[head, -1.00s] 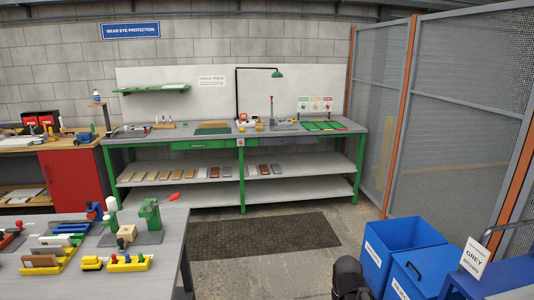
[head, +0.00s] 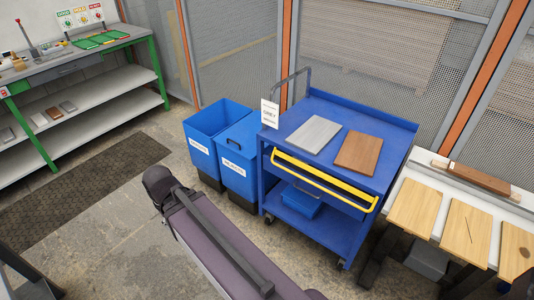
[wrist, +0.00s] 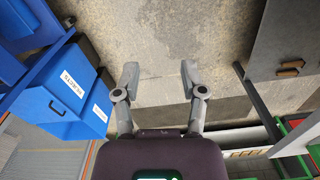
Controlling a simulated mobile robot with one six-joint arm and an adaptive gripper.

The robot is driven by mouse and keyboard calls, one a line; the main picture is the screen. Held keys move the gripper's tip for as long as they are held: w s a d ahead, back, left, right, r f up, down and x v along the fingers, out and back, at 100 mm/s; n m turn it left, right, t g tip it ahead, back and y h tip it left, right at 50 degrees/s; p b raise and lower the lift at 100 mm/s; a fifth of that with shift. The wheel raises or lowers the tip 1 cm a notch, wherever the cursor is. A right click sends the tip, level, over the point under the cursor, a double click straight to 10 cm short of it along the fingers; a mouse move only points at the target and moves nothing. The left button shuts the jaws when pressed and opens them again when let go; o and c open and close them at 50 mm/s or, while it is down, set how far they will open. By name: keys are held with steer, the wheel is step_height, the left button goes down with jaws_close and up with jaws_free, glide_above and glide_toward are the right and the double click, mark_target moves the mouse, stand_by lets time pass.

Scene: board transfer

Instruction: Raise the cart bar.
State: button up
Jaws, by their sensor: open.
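The cart bar (head: 320,186) is yellow and runs across the front of the blue cart (head: 390,176), just below the level of its top. It slants in the head view because of the camera's angle. My gripper (wrist: 160,78) shows in the wrist view with its two grey fingers apart and nothing between them, above bare concrete floor. The bar is not in the wrist view, and my gripper is apart from it. My gripper's fingers cannot be made out in the head view, where part of my arm lies left of the cart.
A grey board (head: 313,134) and a brown board (head: 358,152) lie on the cart top. Blue bins (head: 237,158) stand left of the cart, also in the wrist view (wrist: 62,90). A table with wooden boards (head: 414,207) stands close on the right. Floor in front is partly clear.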

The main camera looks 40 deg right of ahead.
steer(key=shift+d+f, duration=0.1)
steer(key=m+g+h+b, duration=1.3)
steer(key=h+b, duration=0.4)
steer(key=b, duration=3.1)
glide_toward(315, 184)
steer(key=shift+n+g, duration=0.4)
steer(key=shift+n, duration=0.2)
steer(key=shift+w+a+f, duration=0.5)
steer(key=shift+w+a, duration=0.05)
steer(key=shift+w, duration=0.15)
steer(key=shift+w+a+f, duration=0.55)
steer(key=shift+w, duration=0.15)
steer(key=shift+s, duration=0.1)
steer(key=p+x, duration=0.4)
steer(key=x, duration=0.9)
steer(key=shift+s+d, duration=0.25)
